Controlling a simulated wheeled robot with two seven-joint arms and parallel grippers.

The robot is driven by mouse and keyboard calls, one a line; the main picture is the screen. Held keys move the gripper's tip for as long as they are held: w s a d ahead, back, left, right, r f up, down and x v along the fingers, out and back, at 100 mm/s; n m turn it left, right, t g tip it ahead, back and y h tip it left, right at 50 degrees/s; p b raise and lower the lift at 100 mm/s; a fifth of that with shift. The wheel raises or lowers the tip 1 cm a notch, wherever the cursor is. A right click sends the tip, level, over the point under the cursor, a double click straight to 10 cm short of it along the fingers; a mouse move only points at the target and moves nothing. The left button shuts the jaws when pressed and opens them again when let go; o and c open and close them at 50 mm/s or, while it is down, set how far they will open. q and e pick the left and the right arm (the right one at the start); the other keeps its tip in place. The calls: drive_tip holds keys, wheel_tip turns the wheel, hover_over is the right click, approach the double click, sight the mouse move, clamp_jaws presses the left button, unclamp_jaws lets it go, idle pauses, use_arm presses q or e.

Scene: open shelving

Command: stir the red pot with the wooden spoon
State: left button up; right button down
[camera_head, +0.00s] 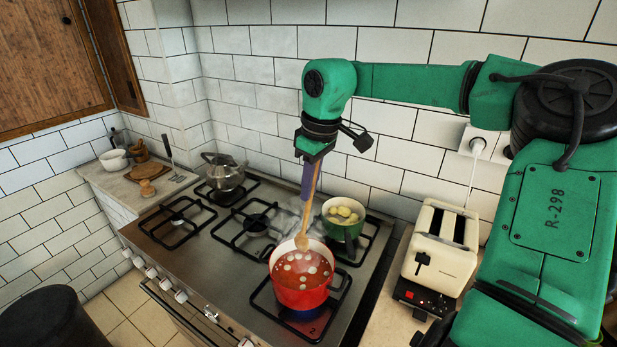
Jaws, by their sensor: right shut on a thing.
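The red pot (301,295) stands on the front right burner of the stove. It holds a red liquid with pale round pieces, and steam rises around it. My right gripper (309,180) is above and behind the pot, shut on the upper handle of the wooden spoon (311,203). The spoon hangs steeply downward. Its bowl is over the pot, near the back rim; I cannot tell whether it touches the liquid. My left gripper is not in view.
A green pot (342,229) with yellowish pieces stands close behind the red pot. A metal kettle (223,173) is on the back left burner. A cream toaster (440,248) stands right of the stove. A counter with a mortar (114,160) and board is at left.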

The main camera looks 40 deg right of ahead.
sight(309, 236)
drive_tip(key=shift+s+a+f+b, duration=0.2)
drive_tip(key=shift+f+b, duration=0.15)
drive_tip(key=shift+f, duration=0.25)
drive_tip(key=shift+s+a+f+b, duration=0.15)
drive_tip(key=shift+f+b, duration=0.15)
drive_tip(key=shift+f, duration=0.3)
drive_tip(key=f+b, duration=0.2)
drive_tip(key=f, duration=0.1)
drive_tip(key=f+b, duration=0.3)
drive_tip(key=w+d+f+b, duration=0.1)
drive_tip(key=f+b, duration=0.2)
drive_tip(key=f, duration=0.1)
use_arm(q)
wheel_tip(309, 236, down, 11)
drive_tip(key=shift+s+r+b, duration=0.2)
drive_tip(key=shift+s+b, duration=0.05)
drive_tip(key=shift+b, duration=0.15)
use_arm(e)
drive_tip(key=shift+f, duration=0.15)
